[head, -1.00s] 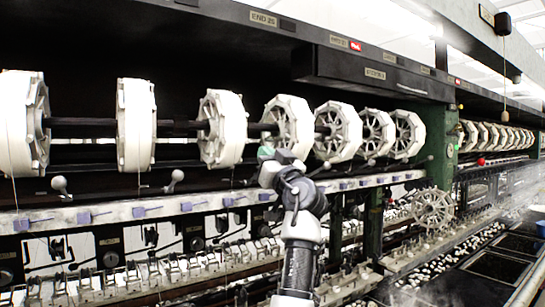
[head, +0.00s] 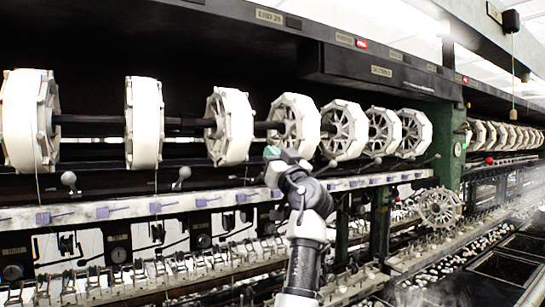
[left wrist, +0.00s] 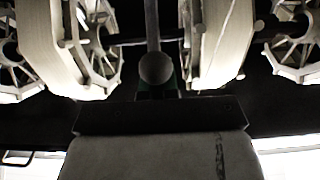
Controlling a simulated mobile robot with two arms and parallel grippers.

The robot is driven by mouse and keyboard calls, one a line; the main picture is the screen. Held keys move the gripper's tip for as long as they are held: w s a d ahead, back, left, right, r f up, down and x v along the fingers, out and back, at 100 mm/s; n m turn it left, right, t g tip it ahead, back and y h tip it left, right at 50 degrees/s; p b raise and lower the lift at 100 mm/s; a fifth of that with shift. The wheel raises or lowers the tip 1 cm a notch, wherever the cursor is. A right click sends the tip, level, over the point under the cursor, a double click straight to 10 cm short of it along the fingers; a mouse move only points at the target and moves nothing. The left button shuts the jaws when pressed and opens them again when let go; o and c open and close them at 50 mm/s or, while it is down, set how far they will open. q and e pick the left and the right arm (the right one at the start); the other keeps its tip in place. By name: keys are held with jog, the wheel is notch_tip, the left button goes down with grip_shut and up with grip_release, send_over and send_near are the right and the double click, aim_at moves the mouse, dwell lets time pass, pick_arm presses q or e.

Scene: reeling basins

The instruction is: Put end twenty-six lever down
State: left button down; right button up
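In the left wrist view a round lever knob (left wrist: 154,68) with a straight stem is just ahead of my left gripper (left wrist: 162,88). The fingers are dark and mostly hidden by the knob, so I cannot tell their opening or any contact. Other ball-knobbed levers show to the left, one (head: 69,178) and another (head: 181,173). The small end labels are too blurred to read surely. My right gripper is not in view.
Several white reels (head: 144,122) hang on a dark shaft above the rail (head: 130,207), which carries purple tabs. A green post (head: 449,150) stands to the right. Basins (head: 510,266) and a small wheel (head: 439,207) lie at the lower right.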

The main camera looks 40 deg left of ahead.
pick_arm(q)
jog(key=shift+f, duration=0.2)
jog(key=shift+s+d+f+b, duration=0.1)
jog(key=shift+d+f+b, duration=0.05)
jog(key=shift+f+b, duration=0.85)
jog(key=shift+r, duration=0.15)
jog(key=shift+r+p, duration=0.45)
jog(key=shift+r, duration=0.25)
jog(key=b+v, duration=1)
jog(key=v, duration=0.6)
jog(key=shift+b, duration=0.35)
